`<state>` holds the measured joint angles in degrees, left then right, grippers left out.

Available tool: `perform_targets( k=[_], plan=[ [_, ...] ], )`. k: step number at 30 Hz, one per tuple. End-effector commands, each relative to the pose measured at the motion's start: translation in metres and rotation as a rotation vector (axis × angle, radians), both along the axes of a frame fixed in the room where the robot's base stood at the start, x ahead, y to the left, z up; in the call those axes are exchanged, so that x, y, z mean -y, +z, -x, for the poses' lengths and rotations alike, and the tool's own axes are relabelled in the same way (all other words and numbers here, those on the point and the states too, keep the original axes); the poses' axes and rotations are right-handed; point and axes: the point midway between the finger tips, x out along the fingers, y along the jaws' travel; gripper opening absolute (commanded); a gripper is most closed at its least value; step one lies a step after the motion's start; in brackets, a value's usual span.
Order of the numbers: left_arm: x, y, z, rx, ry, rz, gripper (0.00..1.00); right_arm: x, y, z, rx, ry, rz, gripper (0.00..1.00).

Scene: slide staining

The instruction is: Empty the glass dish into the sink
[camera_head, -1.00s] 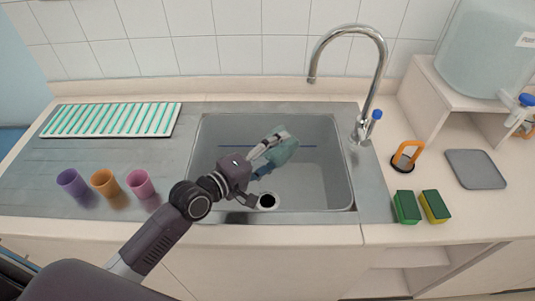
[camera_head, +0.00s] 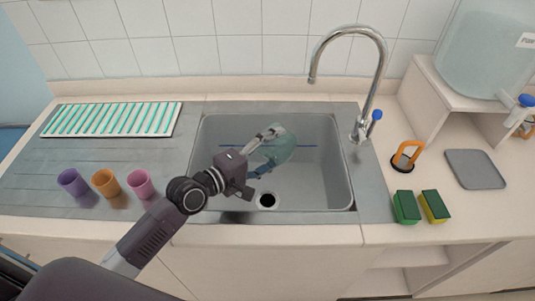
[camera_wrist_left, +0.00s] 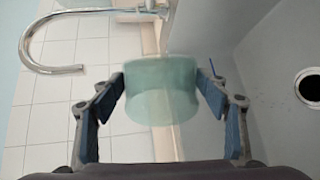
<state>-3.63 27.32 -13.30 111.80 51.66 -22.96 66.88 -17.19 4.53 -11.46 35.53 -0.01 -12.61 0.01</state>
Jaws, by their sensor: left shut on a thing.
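My left gripper (camera_head: 264,153) reaches over the sink (camera_head: 310,180) and is shut on the glass dish (camera_head: 281,149). The dish is pale green and see-through, and it is tilted in the head view. In the left wrist view the dish (camera_wrist_left: 162,92) sits between the two blue-padded fingers (camera_wrist_left: 162,100). I cannot tell whether any liquid is in it. The sink is a grey basin with a dark round drain (camera_head: 267,200) near its front. My right gripper is not in view.
A chrome tap (camera_head: 378,70) arches over the sink's right side. Purple, orange and pink cups (camera_head: 140,184) stand left of the sink, before a striped rack (camera_head: 112,119). Sponges (camera_head: 407,207), an orange-handled item (camera_head: 407,154) and a grey plate (camera_head: 474,169) lie to the right.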

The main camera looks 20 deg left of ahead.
Motion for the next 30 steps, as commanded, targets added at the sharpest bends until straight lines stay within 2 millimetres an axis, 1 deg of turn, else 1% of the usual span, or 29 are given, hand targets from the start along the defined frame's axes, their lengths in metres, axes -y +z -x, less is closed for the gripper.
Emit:
perform_targets(
  k=[1,3,8,14,16,18,23,24,30],
  plan=[
    [0.004,-0.002,0.002,0.023,-0.001,-0.041,0.37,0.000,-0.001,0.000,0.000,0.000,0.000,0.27],
    [0.005,-0.004,0.003,0.044,0.001,-0.079,0.37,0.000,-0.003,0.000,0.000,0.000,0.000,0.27],
    [0.005,-0.004,0.003,0.053,0.000,-0.096,0.37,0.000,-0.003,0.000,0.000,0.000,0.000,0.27],
    [0.009,-0.010,0.005,0.097,0.001,-0.177,0.37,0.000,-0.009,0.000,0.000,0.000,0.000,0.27],
    [0.016,-0.006,0.009,0.120,0.002,-0.226,0.37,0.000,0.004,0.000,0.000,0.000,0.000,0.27],
    [0.023,-0.009,0.012,0.150,0.001,-0.283,0.37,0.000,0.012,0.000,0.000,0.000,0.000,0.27],
    [0.031,-0.023,0.016,0.240,0.001,-0.452,0.37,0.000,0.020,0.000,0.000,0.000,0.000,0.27],
    [0.032,-0.016,0.016,0.260,0.001,-0.486,0.37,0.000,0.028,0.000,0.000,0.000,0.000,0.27],
    [0.036,-0.008,0.019,0.365,0.000,-0.682,0.37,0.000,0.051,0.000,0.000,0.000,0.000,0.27]
  ],
)
